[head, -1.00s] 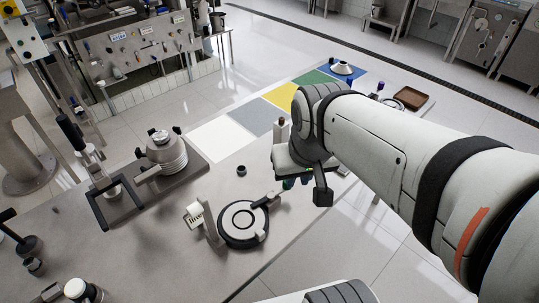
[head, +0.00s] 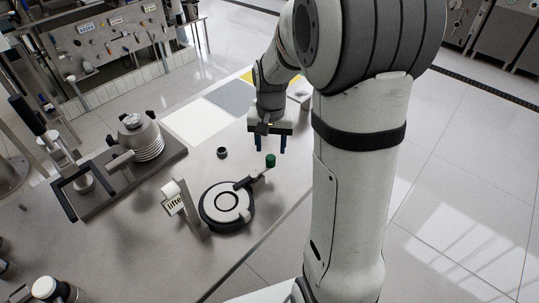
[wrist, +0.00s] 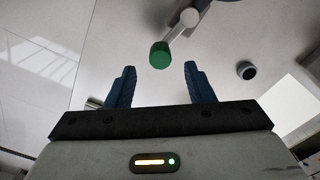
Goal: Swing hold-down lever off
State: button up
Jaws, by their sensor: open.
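The hold-down lever is a short pale bar with a green knob (head: 270,160) on its free end. It reaches from the dark block at the upper right of a round device (head: 228,206) with a black ring and pale centre. In the wrist view, the green knob (wrist: 160,55) is ahead of the fingertips, near the middle of the gap, and the bar runs up from it to a round white piece. My gripper (head: 270,146) is open and empty, with its blue fingers pointing down just above the knob. The wrist view shows both fingers (wrist: 160,72) apart from the knob.
A marked upright piece (head: 173,203) stands left of the round device. A small dark cup (head: 222,152) stands near the gripper's left. The table edge is close on the right.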

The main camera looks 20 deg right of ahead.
aim_at(271, 157)
jog(key=shift+f, duration=2.75)
jog(key=shift+c, duration=0.6)
grip_shut()
